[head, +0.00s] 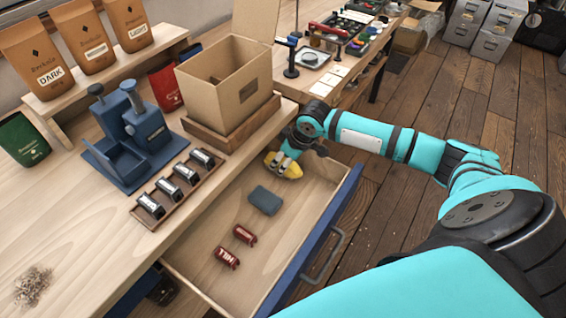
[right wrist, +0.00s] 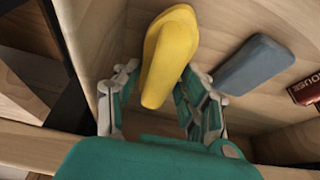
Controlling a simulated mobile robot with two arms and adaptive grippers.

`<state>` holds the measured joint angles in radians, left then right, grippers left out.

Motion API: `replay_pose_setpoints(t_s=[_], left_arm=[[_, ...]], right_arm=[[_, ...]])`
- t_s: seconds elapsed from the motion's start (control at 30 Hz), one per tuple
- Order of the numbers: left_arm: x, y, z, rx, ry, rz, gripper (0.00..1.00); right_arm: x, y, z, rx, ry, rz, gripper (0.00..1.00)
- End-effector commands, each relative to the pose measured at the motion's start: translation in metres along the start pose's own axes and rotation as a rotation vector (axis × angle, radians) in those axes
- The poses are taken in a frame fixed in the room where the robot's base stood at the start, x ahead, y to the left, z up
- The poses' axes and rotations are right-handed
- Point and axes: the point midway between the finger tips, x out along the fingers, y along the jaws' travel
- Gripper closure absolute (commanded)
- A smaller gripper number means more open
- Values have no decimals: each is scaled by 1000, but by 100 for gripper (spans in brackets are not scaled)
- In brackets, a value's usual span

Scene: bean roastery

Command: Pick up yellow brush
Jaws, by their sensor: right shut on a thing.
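The yellow brush (head: 289,170) is at the far end of the open drawer (head: 219,240), by the corner. My right gripper (head: 286,157) reaches down over the drawer's far side and is shut on the brush. In the right wrist view the yellow brush (right wrist: 168,52) stands out between the two fingers of my gripper (right wrist: 158,92), with its rounded end pointing away from the palm. I cannot tell whether the brush still touches the drawer floor. My left gripper is not in view.
In the drawer lie a blue-grey block (head: 265,200) and two dark red labelled pieces (head: 244,235). On the counter stand a cardboard box (head: 225,90), a blue press-like device (head: 130,135) and a wooden rack (head: 153,221) of small cylinders. The drawer front (head: 325,225) borders open floor.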

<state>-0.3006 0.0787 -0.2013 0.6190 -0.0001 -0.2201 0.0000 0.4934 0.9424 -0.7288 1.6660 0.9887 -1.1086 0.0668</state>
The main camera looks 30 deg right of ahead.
Motion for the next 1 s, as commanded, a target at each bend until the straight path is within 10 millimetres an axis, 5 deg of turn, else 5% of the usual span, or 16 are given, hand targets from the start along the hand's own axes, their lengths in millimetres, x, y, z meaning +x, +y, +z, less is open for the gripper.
replay_pose_setpoints(t_s=[0.07,0.3,0.7,1.0], left_arm=[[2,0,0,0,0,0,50],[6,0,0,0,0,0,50],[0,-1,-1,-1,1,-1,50],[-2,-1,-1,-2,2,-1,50]], right_arm=[[-7,1,-3,-1,4,1,94],[-21,1,40,-2,-5,2,94],[-109,0,-4,-2,7,2,94],[-145,0,-18,-1,4,1,94]])
